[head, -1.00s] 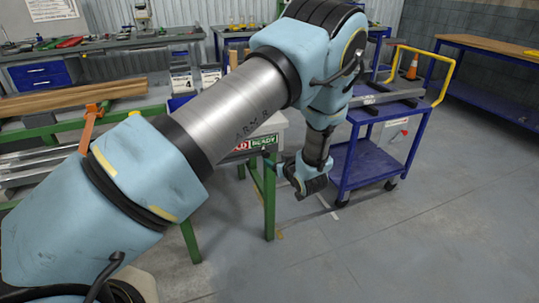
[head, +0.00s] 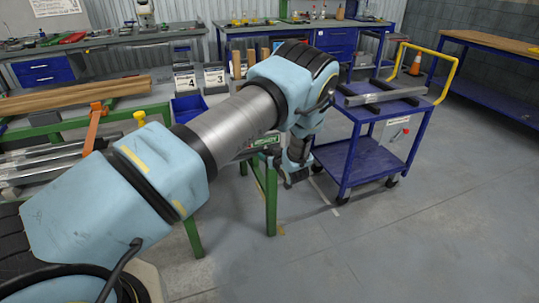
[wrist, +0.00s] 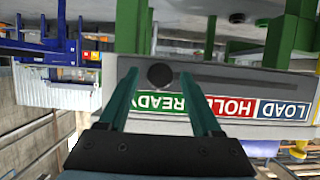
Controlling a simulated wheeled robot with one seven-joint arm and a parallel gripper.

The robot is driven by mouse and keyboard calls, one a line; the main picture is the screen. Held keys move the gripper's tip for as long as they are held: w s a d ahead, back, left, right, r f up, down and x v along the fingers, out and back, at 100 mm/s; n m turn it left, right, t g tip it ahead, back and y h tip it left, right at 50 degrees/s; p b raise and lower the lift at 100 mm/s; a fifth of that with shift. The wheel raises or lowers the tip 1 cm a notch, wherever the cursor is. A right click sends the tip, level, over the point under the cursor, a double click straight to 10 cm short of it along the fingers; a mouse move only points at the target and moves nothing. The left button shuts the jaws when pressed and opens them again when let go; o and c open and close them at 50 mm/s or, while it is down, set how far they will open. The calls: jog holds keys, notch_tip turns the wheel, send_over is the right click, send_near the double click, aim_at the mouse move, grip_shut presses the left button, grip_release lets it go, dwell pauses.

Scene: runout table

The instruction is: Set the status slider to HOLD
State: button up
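The status slider is a dark round knob (wrist: 159,76) at one end of a slot in a pale panel (wrist: 235,129). The wrist view shows the panel upside down, with a green READY label (wrist: 175,102), a red HOLD label (wrist: 229,106) and a blue LOAD label (wrist: 284,109). The knob is at the READY end. My gripper (wrist: 158,84) is open, with the knob showing between its fingertips; I cannot tell whether they reach around it. In the head view my gripper (head: 291,178) hangs by the green-legged table, and my arm hides most of the panel.
A blue cart (head: 349,164) with a yellow handle stands right of my gripper. Long wooden boards (head: 75,97) and metal bars lie on the green-framed table to the left. Green posts (wrist: 282,40) stand near the panel in the wrist view. The floor at front right is clear.

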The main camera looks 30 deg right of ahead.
grip_shut()
dwell(0.3)
dwell(0.9)
